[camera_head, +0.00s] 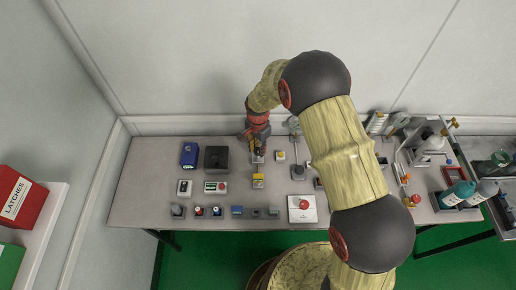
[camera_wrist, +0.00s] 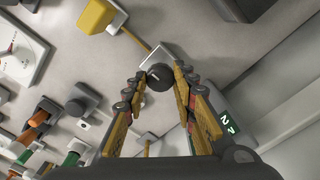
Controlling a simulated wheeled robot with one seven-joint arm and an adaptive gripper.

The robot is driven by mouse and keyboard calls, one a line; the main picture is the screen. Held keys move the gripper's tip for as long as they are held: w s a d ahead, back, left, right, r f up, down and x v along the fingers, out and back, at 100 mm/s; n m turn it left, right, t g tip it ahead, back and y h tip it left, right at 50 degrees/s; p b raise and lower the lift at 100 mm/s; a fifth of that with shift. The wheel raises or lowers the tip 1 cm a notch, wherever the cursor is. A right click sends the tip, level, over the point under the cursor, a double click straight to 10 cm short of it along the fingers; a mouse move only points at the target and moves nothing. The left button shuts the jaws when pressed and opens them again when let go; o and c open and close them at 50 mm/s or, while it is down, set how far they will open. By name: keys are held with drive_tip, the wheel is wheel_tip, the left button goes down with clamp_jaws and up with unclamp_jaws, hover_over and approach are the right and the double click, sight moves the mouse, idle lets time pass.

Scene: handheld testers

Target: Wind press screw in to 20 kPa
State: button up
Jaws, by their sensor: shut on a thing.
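My gripper (camera_wrist: 158,78) is shut on a dark round knob (camera_wrist: 160,76), with one yellow-lined finger on each side. The knob has a light mark on its face and sits by a pale block (camera_wrist: 168,60). A thin rod runs from this block to a yellow block (camera_wrist: 92,15).
On the bench (camera_head: 140,205) stand a blue box (camera_head: 189,154) and a black box (camera_head: 216,158). A row of small switches and blocks lines the front, with a red button (camera_head: 303,204) on a white plate. Bottles (camera_head: 455,195) and stands crowd the right. The front left is bare.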

sight(258, 150)
drive_tip(key=shift+w+a+r, duration=0.1)
drive_tip(key=shift+w+r, duration=0.05)
drive_tip(key=o, duration=1.2)
drive_tip(key=shift+c, duration=0.2)
wheel_tip(258, 150, up, 12)
